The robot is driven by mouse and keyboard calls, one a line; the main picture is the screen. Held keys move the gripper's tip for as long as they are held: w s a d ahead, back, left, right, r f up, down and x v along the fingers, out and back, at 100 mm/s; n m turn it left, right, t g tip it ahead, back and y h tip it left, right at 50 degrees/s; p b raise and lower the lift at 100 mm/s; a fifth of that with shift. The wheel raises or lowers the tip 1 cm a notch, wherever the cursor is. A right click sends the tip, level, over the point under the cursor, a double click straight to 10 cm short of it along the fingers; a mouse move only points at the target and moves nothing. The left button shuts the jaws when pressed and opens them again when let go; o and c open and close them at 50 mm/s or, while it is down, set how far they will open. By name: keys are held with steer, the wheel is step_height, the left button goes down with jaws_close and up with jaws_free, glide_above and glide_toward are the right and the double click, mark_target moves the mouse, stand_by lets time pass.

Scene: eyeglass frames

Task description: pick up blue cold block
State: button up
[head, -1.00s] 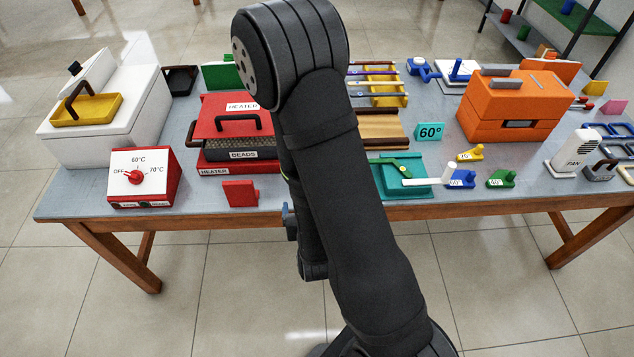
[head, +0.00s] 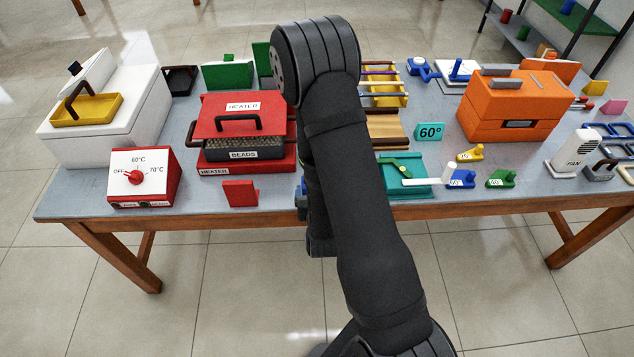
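I cannot pick out the blue cold block with certainty in the head view. A blue piece with a white peg (head: 461,179) lies near the table's front edge, right of the teal tray (head: 418,184). Another blue piece with a white knob (head: 423,69) lies at the back. A small blue sliver (head: 304,187) shows at the left edge of my arm; I cannot tell what it belongs to. My black arm covers the middle of the table, and my gripper is hidden behind it.
Left of my arm stand a red heater (head: 278,164), a red control box (head: 167,187) and a white box (head: 140,120). To the right are an orange box (head: 484,120), a teal 60° sign (head: 430,132), a yellow piece (head: 471,154), a green piece (head: 501,179) and a fan (head: 570,150).

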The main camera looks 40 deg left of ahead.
steer(key=shift+x, duration=2.75)
steer(key=shift+s, duration=0.1)
steer(key=c, duration=0.9)
